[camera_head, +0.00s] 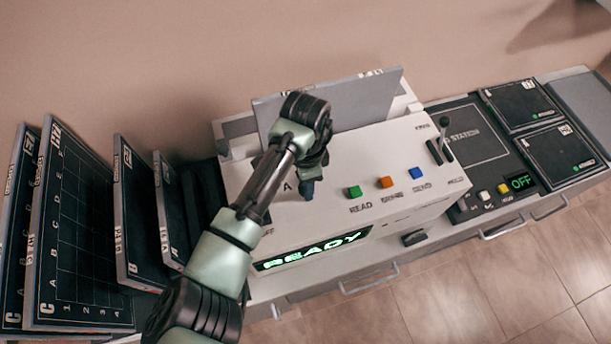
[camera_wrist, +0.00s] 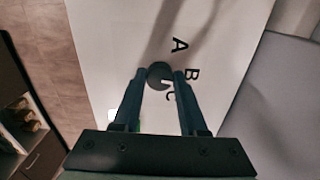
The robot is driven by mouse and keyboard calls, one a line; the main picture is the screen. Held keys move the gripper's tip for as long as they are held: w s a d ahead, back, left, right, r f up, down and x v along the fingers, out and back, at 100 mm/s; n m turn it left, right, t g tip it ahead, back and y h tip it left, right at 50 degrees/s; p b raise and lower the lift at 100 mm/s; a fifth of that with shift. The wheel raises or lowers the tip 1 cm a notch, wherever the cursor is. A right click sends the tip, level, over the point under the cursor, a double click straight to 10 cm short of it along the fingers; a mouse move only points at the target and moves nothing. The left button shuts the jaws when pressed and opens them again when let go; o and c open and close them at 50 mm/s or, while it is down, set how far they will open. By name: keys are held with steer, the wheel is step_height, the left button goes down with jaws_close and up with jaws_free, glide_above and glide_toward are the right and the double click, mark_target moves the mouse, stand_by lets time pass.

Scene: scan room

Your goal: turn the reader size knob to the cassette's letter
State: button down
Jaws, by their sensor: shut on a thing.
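The white reader (camera_head: 400,150) has a lit green READY display (camera_head: 312,250) on its front. My gripper (camera_head: 308,188) points down onto the reader's top, beside a printed letter A. In the wrist view, my gripper (camera_wrist: 159,76) is shut on the small round dark size knob (camera_wrist: 158,77), one finger on each side.
Green (camera_head: 354,192), orange (camera_head: 385,182) and blue (camera_head: 415,173) buttons sit right of the knob, with a lever (camera_head: 440,135) beyond. Several dark gridded cassettes (camera_head: 75,230) stand in a rack at left. A station with an OFF display (camera_head: 521,182) is at right.

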steer(key=shift+n+p, duration=0.45)
steer(key=shift+n, duration=0.35)
steer(key=shift+c, duration=2.2)
jaws_free()
steer(key=shift+r, duration=0.15)
step_height(320, 180, up, 13)
steer(key=b, duration=0.1)
